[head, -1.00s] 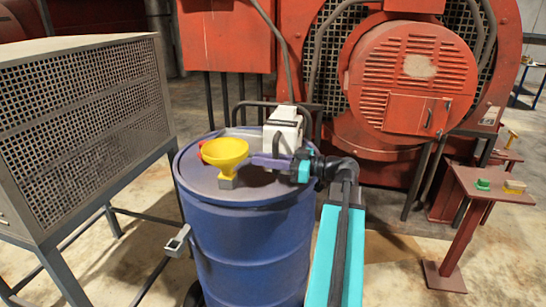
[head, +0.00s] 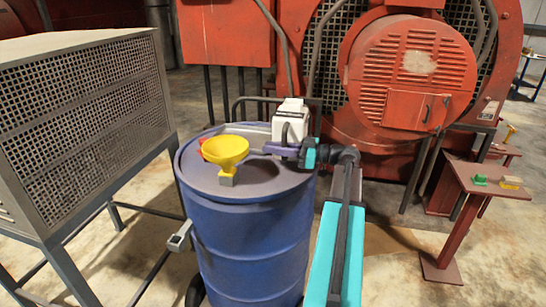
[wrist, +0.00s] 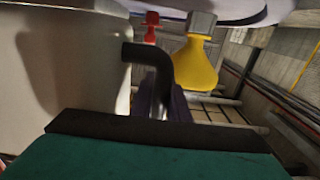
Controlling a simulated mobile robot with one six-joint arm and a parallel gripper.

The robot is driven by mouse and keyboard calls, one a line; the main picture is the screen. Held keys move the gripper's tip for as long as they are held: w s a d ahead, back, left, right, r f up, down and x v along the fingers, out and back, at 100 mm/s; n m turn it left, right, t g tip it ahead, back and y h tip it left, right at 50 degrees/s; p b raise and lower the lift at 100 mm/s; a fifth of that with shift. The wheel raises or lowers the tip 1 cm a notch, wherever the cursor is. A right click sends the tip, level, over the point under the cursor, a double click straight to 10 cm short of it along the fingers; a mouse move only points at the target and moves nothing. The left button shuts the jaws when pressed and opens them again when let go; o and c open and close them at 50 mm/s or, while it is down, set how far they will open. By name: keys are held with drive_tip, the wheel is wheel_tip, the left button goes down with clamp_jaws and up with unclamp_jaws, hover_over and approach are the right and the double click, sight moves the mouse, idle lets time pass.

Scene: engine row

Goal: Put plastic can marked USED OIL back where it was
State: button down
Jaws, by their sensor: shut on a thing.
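The white plastic can (head: 291,112) is at the right rear of the blue drum's top (head: 235,195), and looks about upright. My gripper (head: 280,149) is shut on the can, at its dark handle. The can's lower part is partly hidden behind my gripper, so I cannot tell whether it touches the drum top. No marking on the can is readable. In the wrist view the can's pale wall (wrist: 65,65) fills the left, with the dark bent handle (wrist: 150,60) beside it.
A yellow funnel (head: 225,150) stands on the drum left of my gripper, with a small red thing (head: 203,150) behind it. A mesh-sided cage (head: 85,120) is at left. The red engine (head: 400,75) rises behind. A red stand (head: 480,183) with small items is at right.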

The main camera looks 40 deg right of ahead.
drive_tip(key=shift+f, duration=0.1)
drive_tip(key=shift+f+p, duration=0.95)
drive_tip(key=shift+f, duration=0.7)
drive_tip(key=shift+f+b, duration=0.15)
drive_tip(key=shift+b, duration=0.15)
drive_tip(key=c, duration=1.7)
unclamp_jaws()
drive_tip(key=shift+r+p, duration=0.25)
drive_tip(key=shift+p, duration=0.2)
drive_tip(key=b+v, duration=0.5)
drive_tip(key=v, duration=0.7)
drive_tip(key=shift+s+f, duration=0.1)
